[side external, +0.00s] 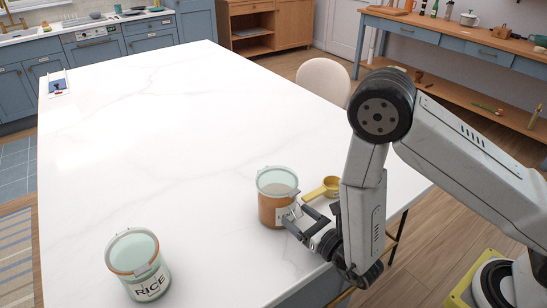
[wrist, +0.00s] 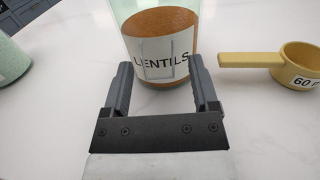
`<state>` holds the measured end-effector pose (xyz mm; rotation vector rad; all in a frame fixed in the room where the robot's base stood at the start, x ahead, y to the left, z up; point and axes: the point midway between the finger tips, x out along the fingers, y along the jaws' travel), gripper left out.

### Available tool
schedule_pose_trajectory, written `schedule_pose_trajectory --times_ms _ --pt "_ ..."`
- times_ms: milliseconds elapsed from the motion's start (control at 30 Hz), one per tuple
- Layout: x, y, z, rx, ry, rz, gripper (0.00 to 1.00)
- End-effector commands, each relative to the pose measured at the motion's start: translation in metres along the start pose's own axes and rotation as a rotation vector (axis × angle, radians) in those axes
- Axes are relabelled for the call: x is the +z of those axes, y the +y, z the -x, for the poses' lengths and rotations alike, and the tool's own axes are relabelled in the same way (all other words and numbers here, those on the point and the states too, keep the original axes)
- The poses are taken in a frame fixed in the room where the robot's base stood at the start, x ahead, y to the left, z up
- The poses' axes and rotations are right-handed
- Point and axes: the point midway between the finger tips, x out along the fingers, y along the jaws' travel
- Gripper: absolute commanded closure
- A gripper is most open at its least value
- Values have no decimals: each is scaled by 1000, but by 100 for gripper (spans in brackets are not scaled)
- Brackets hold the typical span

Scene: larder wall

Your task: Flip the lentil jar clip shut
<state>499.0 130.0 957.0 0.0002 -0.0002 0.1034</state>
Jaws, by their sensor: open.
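The lentil jar (side external: 270,208) stands upright on the white counter, with orange-brown contents and a pale green lid (side external: 278,180). In the wrist view its LENTILS label (wrist: 150,60) faces me, and the jar's top is out of frame. Thin grey lines cross the label; I cannot tell whether they are the clip's wire. The clip's position is unclear in the side view, where my gripper partly covers that side. My gripper (side external: 297,216) is open and low at the jar's front. In the wrist view its fingers (wrist: 160,72) are spread either side of the label; contact is unclear.
A yellow measuring scoop (side external: 328,186) lies right of the jar and also shows in the wrist view (wrist: 296,66). A rice jar (side external: 140,265) stands at the counter's front left. A small card-like item (side external: 58,87) lies at the far left. The middle of the counter (side external: 180,130) is clear.

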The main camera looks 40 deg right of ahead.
Motion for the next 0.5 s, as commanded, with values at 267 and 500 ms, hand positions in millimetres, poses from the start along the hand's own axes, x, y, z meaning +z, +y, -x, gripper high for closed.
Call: schedule_pose_trajectory --times_ms 267,500 --pt "0 0 0 0 0 0 87" --pt "-1 0 0 0 -7 0 100"
